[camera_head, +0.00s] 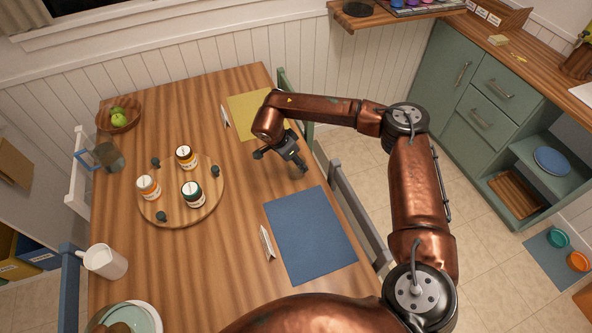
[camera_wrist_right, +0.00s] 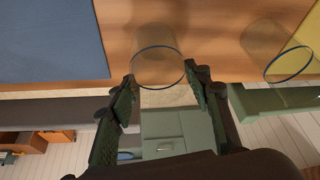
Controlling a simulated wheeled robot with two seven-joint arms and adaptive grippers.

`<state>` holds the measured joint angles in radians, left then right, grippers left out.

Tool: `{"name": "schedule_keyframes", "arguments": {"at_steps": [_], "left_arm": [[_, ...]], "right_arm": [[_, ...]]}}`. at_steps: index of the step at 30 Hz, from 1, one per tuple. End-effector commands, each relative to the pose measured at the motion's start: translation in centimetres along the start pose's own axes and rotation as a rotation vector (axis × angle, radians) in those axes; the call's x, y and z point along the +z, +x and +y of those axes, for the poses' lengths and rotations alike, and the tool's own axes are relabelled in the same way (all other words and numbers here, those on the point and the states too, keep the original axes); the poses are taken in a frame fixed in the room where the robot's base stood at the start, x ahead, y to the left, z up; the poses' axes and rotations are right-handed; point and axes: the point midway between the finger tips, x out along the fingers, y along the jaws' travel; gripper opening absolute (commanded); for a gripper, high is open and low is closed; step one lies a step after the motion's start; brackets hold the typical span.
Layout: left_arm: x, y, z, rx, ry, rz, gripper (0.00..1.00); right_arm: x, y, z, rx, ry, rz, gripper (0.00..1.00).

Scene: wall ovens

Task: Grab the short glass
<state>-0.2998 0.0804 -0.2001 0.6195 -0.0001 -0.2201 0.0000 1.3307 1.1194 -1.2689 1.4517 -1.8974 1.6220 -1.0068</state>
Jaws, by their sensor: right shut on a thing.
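A clear glass with a thin dark rim (camera_wrist_right: 156,46) stands between the fingers of my right gripper (camera_wrist_right: 158,88) in the right wrist view. The fingers press on it from both sides near the rim. In the head view my right gripper (camera_head: 297,166) is low over the table's right edge, between the blue and yellow mats; the glass in it is faint there. A second clear glass (camera_wrist_right: 264,42) stands to the right in the wrist view, near the yellow mat. I cannot tell which glass is shorter. My left gripper is not in view.
The wooden table (camera_head: 180,105) holds a round board (camera_head: 175,215) with several jars, a white pitcher (camera_head: 105,261), a fruit bowl (camera_head: 118,118), a blue mat (camera_head: 309,235) and a yellow mat (camera_head: 252,112). Chairs line its right edge. Green cabinets (camera_head: 490,90) stand at the right.

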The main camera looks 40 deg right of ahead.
Motion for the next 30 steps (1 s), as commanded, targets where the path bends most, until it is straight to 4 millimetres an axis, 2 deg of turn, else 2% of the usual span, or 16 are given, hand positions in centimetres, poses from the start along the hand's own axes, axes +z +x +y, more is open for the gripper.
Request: {"name": "schedule_keyframes", "arguments": {"at_steps": [4,11,17,22,30], "left_arm": [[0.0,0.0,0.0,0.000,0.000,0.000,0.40],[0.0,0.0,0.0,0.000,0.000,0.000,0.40],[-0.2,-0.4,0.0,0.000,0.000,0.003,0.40],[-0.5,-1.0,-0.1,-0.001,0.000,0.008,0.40],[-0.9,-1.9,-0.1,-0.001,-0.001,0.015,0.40]], "right_arm": [[0.0,-0.1,0.0,-0.001,0.001,0.000,0.00],[-0.1,-0.1,0.0,-0.001,0.001,0.000,0.00],[-0.5,-1.2,-0.1,-0.003,0.001,0.000,0.00],[-1.2,-3.7,-0.1,-0.006,0.000,0.000,0.00],[0.8,-9.7,-0.3,-0.007,-0.002,-0.001,0.00]]}}
